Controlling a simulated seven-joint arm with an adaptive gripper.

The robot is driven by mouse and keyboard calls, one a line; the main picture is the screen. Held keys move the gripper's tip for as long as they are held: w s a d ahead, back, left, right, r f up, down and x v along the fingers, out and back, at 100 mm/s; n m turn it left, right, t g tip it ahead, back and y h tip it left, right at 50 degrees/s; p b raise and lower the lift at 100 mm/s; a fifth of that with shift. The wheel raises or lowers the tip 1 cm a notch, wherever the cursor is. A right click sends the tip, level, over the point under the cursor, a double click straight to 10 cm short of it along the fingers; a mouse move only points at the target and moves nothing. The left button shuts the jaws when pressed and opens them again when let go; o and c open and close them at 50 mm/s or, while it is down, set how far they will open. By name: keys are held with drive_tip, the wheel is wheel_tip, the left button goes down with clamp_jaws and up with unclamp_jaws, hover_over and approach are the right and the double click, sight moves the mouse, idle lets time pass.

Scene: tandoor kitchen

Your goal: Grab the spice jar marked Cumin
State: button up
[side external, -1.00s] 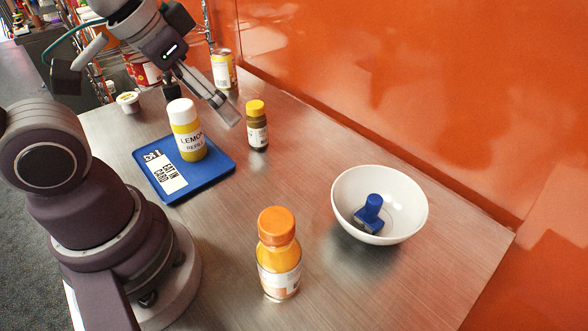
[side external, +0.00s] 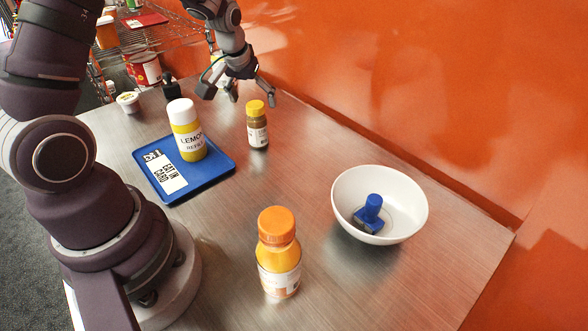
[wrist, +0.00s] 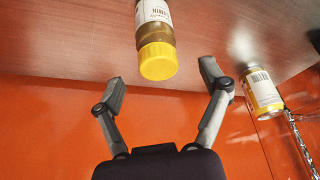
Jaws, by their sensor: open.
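The spice jar (side external: 257,131) has a yellow cap, brown contents and a white label. It stands upright on the steel table behind and right of the blue tray. In the wrist view the jar (wrist: 155,35) shows its cap toward me, and its label, partly cut off by the frame edge, seems to end in "MIN". My gripper (side external: 240,97) is open and empty, just behind and above the jar. In the wrist view the fingers of my gripper (wrist: 163,82) are spread wide, with the yellow cap between and just beyond their tips.
A blue tray (side external: 218,171) holds a lemon bottle (side external: 187,133) and a card. A yellow can (wrist: 262,94) stands near my gripper, right in the wrist view. An orange-capped bottle (side external: 279,262) and a white bowl (side external: 409,195) with a blue-handled item stand nearer. The orange wall (side external: 430,90) is close behind.

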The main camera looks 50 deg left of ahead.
sight(257, 116)
drive_tip(key=x, duration=0.5)
drive_tip(key=shift+s+d+f, duration=0.1)
drive_tip(key=shift+s+f, duration=0.05)
drive_tip(key=shift+f, duration=0.2)
drive_tip(key=shift+c, duration=0.3)
drive_tip(key=c, duration=1.3)
drive_tip(key=shift+o, duration=0.2)
drive_tip(key=shift+r, duration=0.1)
